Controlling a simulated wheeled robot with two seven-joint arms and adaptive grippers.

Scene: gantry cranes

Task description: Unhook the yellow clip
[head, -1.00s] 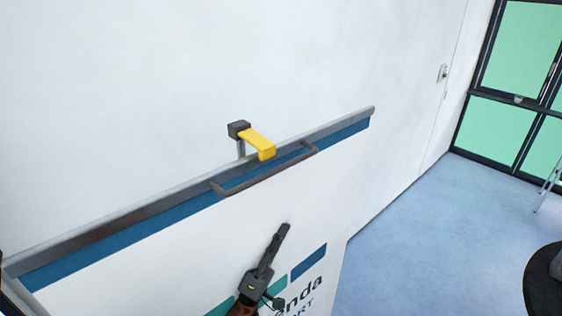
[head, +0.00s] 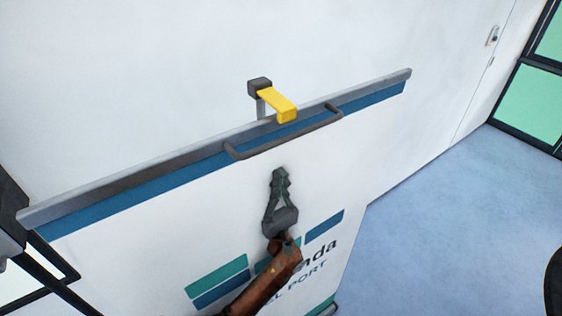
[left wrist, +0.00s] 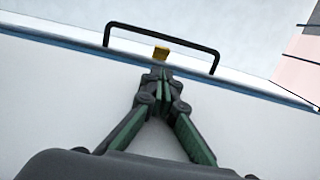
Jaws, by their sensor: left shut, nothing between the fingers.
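The yellow clip (head: 278,104) sits over the top edge of a white panel (head: 130,235), joined to a dark block (head: 260,85) on a short post behind the edge. In the left wrist view the clip (left wrist: 161,53) shows small, just beyond my fingertips and inside the outline of the handle. My left gripper (head: 279,177) is shut and empty, in front of the panel and below the clip, apart from it. It also shows in the left wrist view (left wrist: 160,76), fingers together and pointing toward the top edge. My right gripper is not in view.
A dark bar handle (head: 285,140) is fixed to the panel just below the clip. A blue stripe (head: 130,198) runs along the panel's top. A white wall (head: 130,80) stands behind. Open blue floor (head: 450,230) lies to the right.

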